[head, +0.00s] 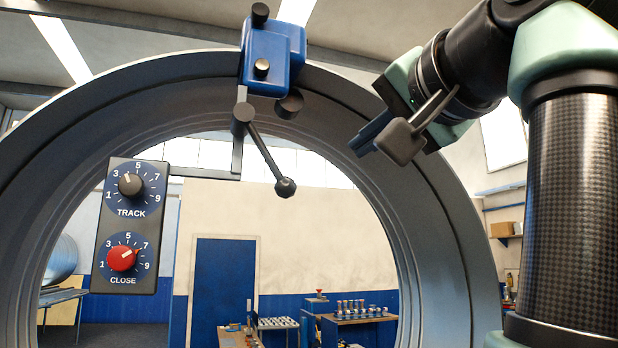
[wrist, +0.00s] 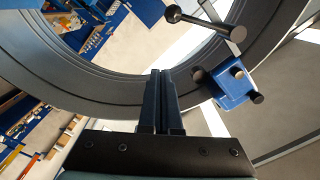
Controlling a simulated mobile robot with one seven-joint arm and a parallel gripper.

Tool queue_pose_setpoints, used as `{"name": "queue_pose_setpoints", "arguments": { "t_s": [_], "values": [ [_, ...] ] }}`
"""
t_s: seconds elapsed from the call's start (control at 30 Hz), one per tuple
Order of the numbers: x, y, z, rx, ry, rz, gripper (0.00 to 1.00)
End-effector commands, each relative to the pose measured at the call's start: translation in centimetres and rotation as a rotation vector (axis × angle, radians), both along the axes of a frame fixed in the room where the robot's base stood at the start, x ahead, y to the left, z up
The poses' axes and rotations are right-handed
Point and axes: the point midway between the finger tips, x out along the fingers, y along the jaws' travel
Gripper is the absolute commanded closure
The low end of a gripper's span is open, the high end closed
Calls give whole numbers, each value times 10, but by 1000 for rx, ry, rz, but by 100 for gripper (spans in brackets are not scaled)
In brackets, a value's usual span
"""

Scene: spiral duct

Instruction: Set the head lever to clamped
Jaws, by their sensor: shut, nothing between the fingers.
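The head lever (head: 265,155) is a dark rod with a round knob (head: 285,187) at its end. It hangs from a pivot below the blue head block (head: 272,58) at the top of the ring, slanting down to the right. In the wrist view the lever (wrist: 205,24) shows at the top, with the blue block (wrist: 226,84) to the right of my fingers. My gripper (head: 370,143) is shut and empty, to the right of the lever and apart from it. The closed fingers also show in the wrist view (wrist: 160,85).
A large grey ring (head: 440,190) surrounds the opening behind the lever. A dial panel (head: 130,225) with a black TRACK knob and a red CLOSE knob hangs at the left on a bracket. Workbenches (head: 350,325) stand far behind. The space between my gripper and the lever looks clear.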

Motion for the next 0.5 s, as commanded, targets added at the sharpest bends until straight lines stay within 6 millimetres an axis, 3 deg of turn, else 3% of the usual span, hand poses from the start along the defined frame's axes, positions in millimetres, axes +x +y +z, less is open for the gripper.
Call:
{"name": "queue_pose_setpoints", "arguments": {
  "t_s": [0.13,0.5],
  "values": [
    [-10,3,15,20,41,34,100],
    [-12,4,17,25,51,44,100]
  ]
}}
